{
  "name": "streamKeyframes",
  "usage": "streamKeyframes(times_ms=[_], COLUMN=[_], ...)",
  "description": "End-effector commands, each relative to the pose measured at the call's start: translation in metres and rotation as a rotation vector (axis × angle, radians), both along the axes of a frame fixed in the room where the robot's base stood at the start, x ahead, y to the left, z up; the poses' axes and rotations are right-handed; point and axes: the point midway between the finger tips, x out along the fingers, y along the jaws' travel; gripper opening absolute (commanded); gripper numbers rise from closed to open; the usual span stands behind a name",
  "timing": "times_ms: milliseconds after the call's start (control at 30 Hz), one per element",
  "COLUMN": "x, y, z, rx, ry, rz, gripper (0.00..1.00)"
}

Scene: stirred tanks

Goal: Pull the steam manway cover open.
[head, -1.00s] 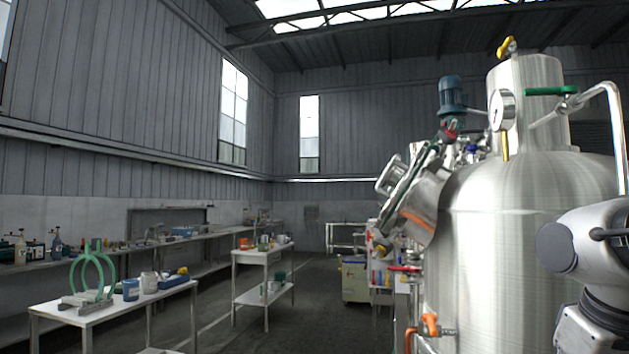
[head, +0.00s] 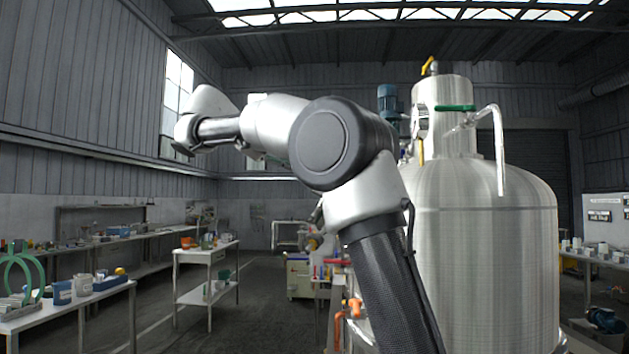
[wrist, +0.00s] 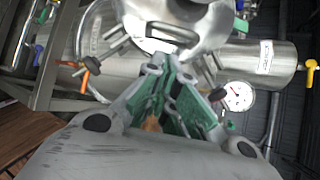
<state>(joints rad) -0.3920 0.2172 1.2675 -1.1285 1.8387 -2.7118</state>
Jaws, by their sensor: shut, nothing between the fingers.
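The steel tank (head: 485,250) stands at the right in the head view. My arm crosses in front of it and hides most of the manway. In the wrist view a round steel manway cover (wrist: 190,15) shows at the top, cut off by the frame edge, with a bar handle (wrist: 165,30) on it and clamp bolts at its sides. My gripper (wrist: 170,75) is shut and empty, its green-padded fingers pointing at the cover close below the handle. I cannot tell whether they touch it. The cover's hinge and any gap at its rim cannot be made out.
A pressure gauge (wrist: 237,96) sits right of my fingers in the wrist view, and an orange-handled valve (wrist: 88,75) at the left. In the head view, a white table (head: 207,250) and a bench (head: 70,320) with items stand at the left.

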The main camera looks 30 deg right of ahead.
Motion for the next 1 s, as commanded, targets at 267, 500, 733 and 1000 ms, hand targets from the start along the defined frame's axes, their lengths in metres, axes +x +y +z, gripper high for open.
streamKeyframes(times_ms=[267, 500, 733, 1000], x=[0.004, 0.009, 0.013, 0.013], y=[-0.03, -0.068, -0.086, -0.088], z=[-0.011, -0.03, -0.039, -0.04], rx=[-0.012, -0.01, -0.01, -0.011], ry=[0.022, 0.021, 0.02, 0.02], rz=[0.004, 0.005, 0.007, 0.008], gripper=[0.0, 0.0, 0.0, 0.0])
